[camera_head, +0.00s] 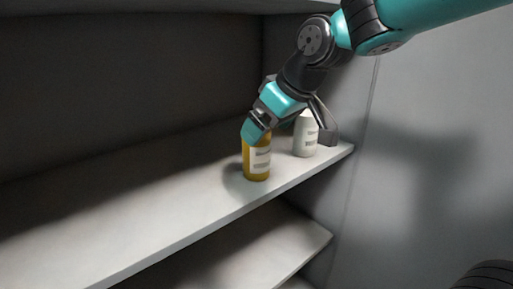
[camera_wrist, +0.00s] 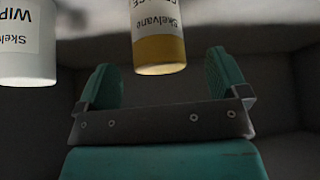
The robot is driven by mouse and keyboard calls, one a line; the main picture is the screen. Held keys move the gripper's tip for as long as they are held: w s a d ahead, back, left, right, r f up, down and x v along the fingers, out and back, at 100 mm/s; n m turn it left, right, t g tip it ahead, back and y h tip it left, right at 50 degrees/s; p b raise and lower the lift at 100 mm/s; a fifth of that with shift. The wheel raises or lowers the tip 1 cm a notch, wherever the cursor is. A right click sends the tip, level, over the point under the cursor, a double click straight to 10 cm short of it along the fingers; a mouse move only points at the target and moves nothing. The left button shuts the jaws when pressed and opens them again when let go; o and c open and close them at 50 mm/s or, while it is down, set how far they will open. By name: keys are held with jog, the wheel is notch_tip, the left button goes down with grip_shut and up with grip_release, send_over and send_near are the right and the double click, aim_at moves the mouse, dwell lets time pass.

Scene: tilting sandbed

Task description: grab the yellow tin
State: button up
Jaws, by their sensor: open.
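The yellow tin (camera_head: 257,162) with a white label stands upright on the shelf near its front edge in the head view. In the wrist view the yellow tin (camera_wrist: 160,52) shows upside down, ahead of the gap between my fingers. My gripper (camera_head: 290,135) is open, with one finger overlapping the tin's top in the head view and the other to the right. In the wrist view my gripper (camera_wrist: 165,85) has both teal fingers spread wide with nothing between them. I cannot tell whether a finger touches the tin.
A white tin (camera_head: 305,136) with a label stands right of the yellow tin, close to my gripper; it also shows in the wrist view (camera_wrist: 28,58). The shelf (camera_head: 120,205) is bare to the left. A lower shelf (camera_head: 245,250) lies beneath, and a grey wall stands at right.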

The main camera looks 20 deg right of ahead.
aim_at(256, 152)
jog(key=shift+p+x, duration=1.35)
jog(key=shift+x, duration=1.4)
jog(key=shift+w+d, duration=0.1)
jog(key=shift+w, duration=0.05)
jog(key=shift+c, duration=0.4)
jog(key=shift+r, duration=0.1)
jog(key=c, duration=1.1)
jog(key=shift+c, duration=0.2)
